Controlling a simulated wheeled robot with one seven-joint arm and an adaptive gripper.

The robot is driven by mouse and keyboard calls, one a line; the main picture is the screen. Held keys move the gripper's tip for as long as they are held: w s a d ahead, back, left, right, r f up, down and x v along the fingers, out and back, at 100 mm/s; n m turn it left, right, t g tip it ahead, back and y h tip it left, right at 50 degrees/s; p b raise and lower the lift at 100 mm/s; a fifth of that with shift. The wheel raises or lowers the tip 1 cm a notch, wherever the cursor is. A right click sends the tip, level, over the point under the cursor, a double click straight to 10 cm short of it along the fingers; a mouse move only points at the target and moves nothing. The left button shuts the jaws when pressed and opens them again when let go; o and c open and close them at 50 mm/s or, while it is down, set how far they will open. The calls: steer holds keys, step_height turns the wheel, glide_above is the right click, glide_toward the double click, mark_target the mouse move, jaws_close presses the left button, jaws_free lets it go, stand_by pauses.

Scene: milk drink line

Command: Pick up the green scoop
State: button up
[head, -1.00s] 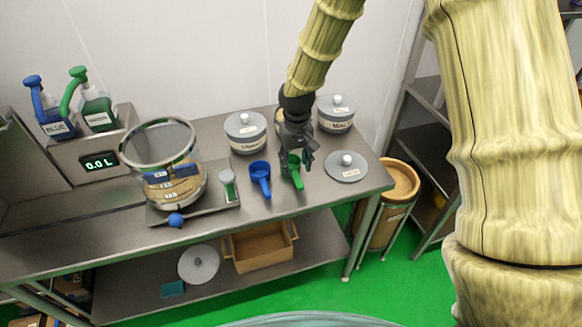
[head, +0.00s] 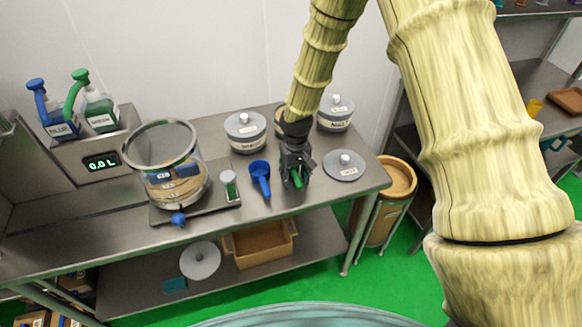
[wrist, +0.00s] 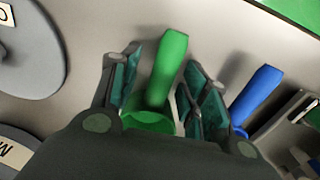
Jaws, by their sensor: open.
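The green scoop (head: 297,180) lies on the steel table, right of the blue scoop (head: 260,176). In the wrist view the green scoop's handle (wrist: 168,68) runs between my two open fingers, with a gap on each side. Its cup is partly hidden by my gripper's body. My gripper (head: 296,176) is open, pointing down over the green scoop, one finger on either side of the handle (wrist: 163,85). The blue scoop also shows in the wrist view (wrist: 255,95), just outside the right finger.
Lidded pots (head: 246,132) and (head: 335,113) stand behind my gripper. A loose grey lid (head: 345,166) lies to the right. A glass vessel (head: 165,170) and a small green-marked jar (head: 229,185) stand to the left. The table's front edge is close by.

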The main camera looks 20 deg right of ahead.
steer(key=shift+c, duration=0.3)
jaws_close()
steer(key=shift+r, duration=0.1)
